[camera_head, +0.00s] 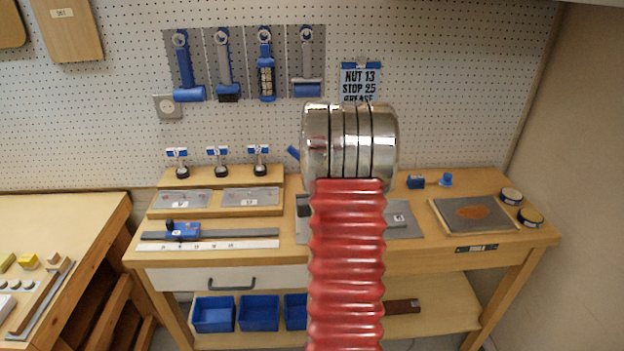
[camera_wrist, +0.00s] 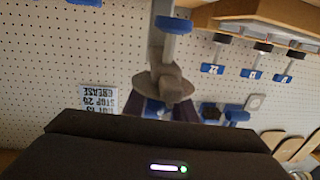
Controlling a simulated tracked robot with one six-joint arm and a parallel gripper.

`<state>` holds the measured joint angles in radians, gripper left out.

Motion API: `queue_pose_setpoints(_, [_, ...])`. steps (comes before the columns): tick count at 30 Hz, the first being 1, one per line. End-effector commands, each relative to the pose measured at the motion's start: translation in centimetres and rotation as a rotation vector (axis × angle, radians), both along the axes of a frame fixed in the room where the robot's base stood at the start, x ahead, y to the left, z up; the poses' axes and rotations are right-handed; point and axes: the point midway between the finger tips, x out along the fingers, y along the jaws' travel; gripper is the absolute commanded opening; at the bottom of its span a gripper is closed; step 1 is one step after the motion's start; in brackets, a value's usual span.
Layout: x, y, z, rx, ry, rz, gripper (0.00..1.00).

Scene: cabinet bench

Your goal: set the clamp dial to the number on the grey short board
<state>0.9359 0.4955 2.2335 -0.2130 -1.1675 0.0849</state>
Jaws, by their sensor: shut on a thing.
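In the wrist view, which is upside down, a grey-brown knob-like piece (camera_wrist: 168,82) sits on a grey post with a blue collar. My gripper (camera_wrist: 168,108) is shut on this piece; its dark fingers lie at its near end. I cannot tell whether it is the clamp dial, and no number on it can be read. In the head view my red arm and its metal wrist hide the gripper and the piece. A grey board with a small pale label (camera_head: 405,222) lies partly behind my arm. Its number is too small to read.
Three small black-knobbed pieces with blue tags (camera_head: 217,160) stand on a wooden step. Two grey plates (camera_head: 250,197) with labels lie before them. A blue slider on a rule (camera_head: 184,231) is at front left. Tools hang behind.

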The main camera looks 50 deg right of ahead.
Motion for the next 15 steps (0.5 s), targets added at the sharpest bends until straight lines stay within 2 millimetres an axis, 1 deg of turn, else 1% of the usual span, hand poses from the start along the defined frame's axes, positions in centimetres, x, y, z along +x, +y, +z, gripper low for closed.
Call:
queue_pose_setpoints(1, [0.1, 0.24, -0.05, 0.001, 0.0, -0.019, 0.02])
queue_pose_setpoints(15, [-0.66, -0.38, -0.12, 0.001, 0.003, -0.289, 0.02])
